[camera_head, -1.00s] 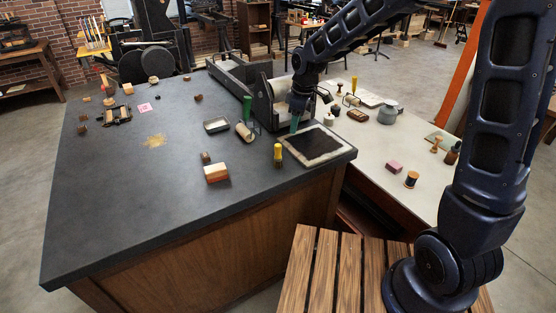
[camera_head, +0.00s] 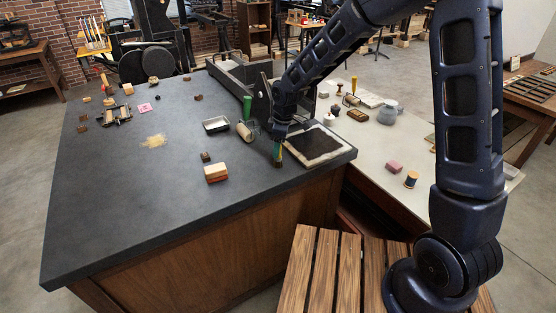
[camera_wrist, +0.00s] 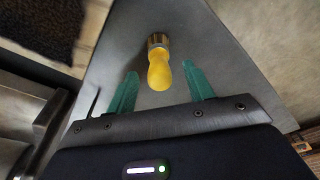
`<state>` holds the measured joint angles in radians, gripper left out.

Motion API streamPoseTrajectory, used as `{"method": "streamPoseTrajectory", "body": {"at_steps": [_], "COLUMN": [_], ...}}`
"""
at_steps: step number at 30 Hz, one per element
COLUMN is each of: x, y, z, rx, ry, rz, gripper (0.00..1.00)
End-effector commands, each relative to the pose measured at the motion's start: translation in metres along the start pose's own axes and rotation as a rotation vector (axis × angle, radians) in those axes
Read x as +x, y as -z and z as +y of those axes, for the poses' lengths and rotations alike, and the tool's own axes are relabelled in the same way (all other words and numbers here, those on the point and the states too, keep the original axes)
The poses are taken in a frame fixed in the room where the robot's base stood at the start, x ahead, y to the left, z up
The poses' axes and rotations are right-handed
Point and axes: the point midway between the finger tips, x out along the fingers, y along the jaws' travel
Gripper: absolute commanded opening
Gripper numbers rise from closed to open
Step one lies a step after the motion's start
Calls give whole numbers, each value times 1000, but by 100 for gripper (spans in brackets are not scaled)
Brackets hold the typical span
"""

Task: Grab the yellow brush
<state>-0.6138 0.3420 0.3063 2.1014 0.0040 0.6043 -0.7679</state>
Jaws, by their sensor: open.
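The yellow brush (camera_wrist: 159,70) stands on the dark worktop (camera_head: 130,215), handle end toward the camera in the wrist view and metal band beyond it. My gripper (camera_wrist: 160,72) is open, with one green finger on each side of the brush handle and a visible gap on both sides. In the head view my gripper (camera_head: 278,160) points down at the brush's spot and hides most of it. I cannot tell exactly how far down the handle the fingertips reach.
A framed dark pad (camera_head: 316,146) lies just right of my gripper. A grey press bed (camera_head: 240,75) stands farther back. The front-left worktop is clear.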

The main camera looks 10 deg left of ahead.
Motion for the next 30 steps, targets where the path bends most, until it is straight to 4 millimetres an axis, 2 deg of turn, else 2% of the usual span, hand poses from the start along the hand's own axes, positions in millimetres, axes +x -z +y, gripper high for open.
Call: {"method": "streamPoseTrajectory", "body": {"at_steps": [7, 17, 18, 25, 26, 30], "x": [33, 40, 40, 40, 40, 40], "y": [-4, -5, -5, -5, -5, -5], "z": [-1, 0, 0, 0, 0, 0], "rx": [0, 1, 1, 1, 1, 1], "ry": [2, 0, 0, 0, 0, 0], "rz": [-1, 0, 0, 0, 0, 0], "gripper": [52, 52, 50, 5, 2, 2]}}
